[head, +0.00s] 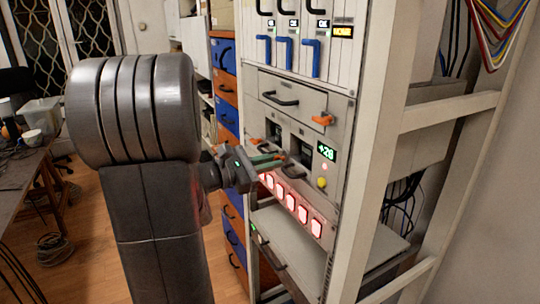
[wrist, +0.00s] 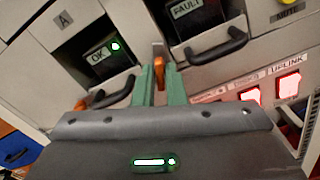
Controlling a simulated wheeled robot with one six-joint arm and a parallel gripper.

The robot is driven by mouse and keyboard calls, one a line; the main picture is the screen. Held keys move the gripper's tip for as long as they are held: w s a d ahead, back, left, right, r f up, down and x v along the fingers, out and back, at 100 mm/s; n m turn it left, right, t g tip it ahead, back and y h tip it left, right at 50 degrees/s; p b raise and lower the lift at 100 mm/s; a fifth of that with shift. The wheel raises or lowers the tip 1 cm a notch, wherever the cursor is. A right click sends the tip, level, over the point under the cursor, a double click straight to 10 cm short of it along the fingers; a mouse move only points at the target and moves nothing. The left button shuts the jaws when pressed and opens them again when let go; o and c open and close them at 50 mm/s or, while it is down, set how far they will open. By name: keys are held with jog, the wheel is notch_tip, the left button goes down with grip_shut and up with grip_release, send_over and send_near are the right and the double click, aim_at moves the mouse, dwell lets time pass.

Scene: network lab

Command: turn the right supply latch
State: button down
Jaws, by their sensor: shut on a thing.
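My gripper (head: 268,160) reaches in from the left to the supply row of the rack. In the wrist view its green fingers (wrist: 160,83) are shut on an orange latch (wrist: 159,65), the right supply latch. That latch stands between the two supplies, just left of the black handle (wrist: 217,45) of the right supply (wrist: 192,15), whose display reads FAULT. The left supply (wrist: 100,50), marked A, shows OK with a green light. Its own orange latch (wrist: 80,104) is left of its handle (wrist: 107,97). The fingers hide part of the gripped latch.
Red lit buttons (head: 291,206) run below the supplies. A green display (head: 326,152) and a yellow knob (head: 321,183) are to the right. A drawer (head: 292,97) with an orange catch (head: 322,118) is above. A rack post (head: 375,130) stands at right.

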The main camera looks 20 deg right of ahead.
jog(key=shift+n+p, duration=1.55)
jog(key=shift+n, duration=0.65)
jog(key=c, duration=1.5)
grip_release()
jog(key=shift+a, duration=0.1)
jog(key=a, duration=0.4)
jog(key=a+b, duration=0.1)
jog(key=a, duration=0.4)
jog(key=s+a+b, duration=0.1)
jog(key=a, duration=0.3)
jog(key=shift+a, duration=0.3)
jog(key=shift+d, duration=0.1)
jog(key=d, duration=0.4)
jog(key=d+p, duration=0.1)
jog(key=d, duration=0.4)
jog(key=w+d+p, duration=0.1)
jog(key=d, duration=0.3)
jog(key=shift+d, duration=0.3)
